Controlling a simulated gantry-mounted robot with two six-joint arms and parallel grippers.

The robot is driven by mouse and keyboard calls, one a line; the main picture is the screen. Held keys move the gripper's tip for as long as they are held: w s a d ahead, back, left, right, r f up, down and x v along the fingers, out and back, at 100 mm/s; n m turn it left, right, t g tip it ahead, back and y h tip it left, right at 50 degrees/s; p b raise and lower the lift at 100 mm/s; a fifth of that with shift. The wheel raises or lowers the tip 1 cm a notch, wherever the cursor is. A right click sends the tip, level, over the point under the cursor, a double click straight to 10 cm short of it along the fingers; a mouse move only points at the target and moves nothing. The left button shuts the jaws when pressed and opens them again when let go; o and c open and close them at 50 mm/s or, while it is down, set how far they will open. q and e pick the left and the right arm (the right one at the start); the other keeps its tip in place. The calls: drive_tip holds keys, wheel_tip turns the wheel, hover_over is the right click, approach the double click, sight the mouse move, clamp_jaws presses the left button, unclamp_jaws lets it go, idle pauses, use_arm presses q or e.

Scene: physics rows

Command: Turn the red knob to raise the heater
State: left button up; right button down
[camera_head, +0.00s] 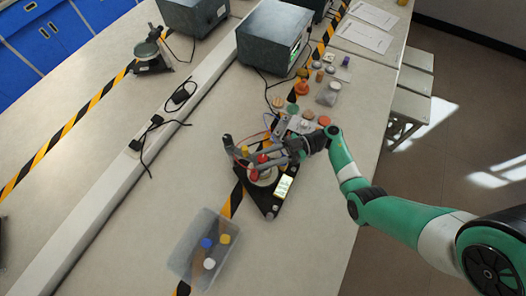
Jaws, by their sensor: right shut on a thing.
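A small apparatus with a black triangular base (268,207) stands on the bench in the middle of the view. Red and yellow parts show at its middle, and a small lit panel (284,186) is on its right side. My right gripper (258,167) reaches in from the right over this apparatus. It is shut on the red knob (254,175), whose outline is partly covered by the fingers. The heater itself is hard to tell apart from the stand and gripper at this size. My left gripper is not in view.
A clear bin (182,261) with several coloured caps stands in front. Small bottles and caps, including an orange one (302,88), cluster behind the apparatus. A grey instrument box (272,38) stands farther back. A raised white rail (112,172) runs along the left. The bench's right edge is close.

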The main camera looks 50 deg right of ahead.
drive_tip(key=n+g, duration=0.1)
drive_tip(key=g+y+b, duration=0.1)
drive_tip(key=shift+w+f+n+g, duration=0.1)
drive_tip(key=shift+f+n+g, duration=0.05)
drive_tip(key=shift+n+g, duration=0.2)
drive_tip(key=shift+n+g+y, duration=0.7)
drive_tip(key=shift+n+g, duration=0.25)
drive_tip(key=shift+g, duration=0.3)
drive_tip(key=shift+n+g, duration=0.4)
drive_tip(key=shift+g, duration=0.2)
drive_tip(key=c, duration=0.5)
unclamp_jaws()
